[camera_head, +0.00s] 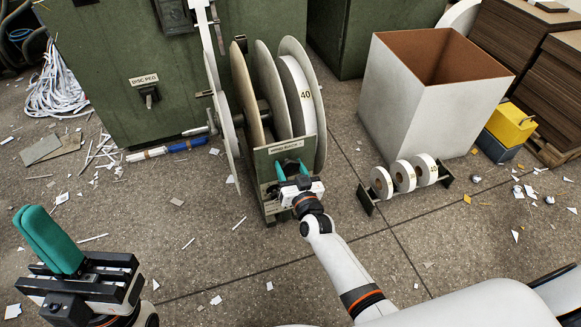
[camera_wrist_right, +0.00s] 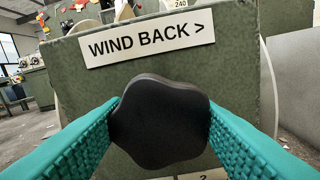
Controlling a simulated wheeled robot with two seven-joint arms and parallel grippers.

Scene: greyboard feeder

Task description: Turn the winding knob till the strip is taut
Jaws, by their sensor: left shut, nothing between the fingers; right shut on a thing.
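The black lobed winding knob (camera_wrist_right: 160,121) sits on the green panel (camera_wrist_right: 238,60) below a label (camera_wrist_right: 146,38) reading "WIND BACK >". My right gripper (camera_wrist_right: 160,125) is shut on the knob, its teal fingers touching it from both sides. In the head view, my right gripper (camera_head: 292,170) is at the front of the reel stand, and the knob is hard to make out there. My left gripper (camera_head: 48,240) is shut and empty at the lower left. I cannot tell how tight the strip is.
A rack with several small white rolls (camera_head: 404,177) stands on the floor right of the stand. A large white box (camera_head: 415,100) and a yellow bin (camera_head: 511,124) are behind it. Paper scraps litter the floor.

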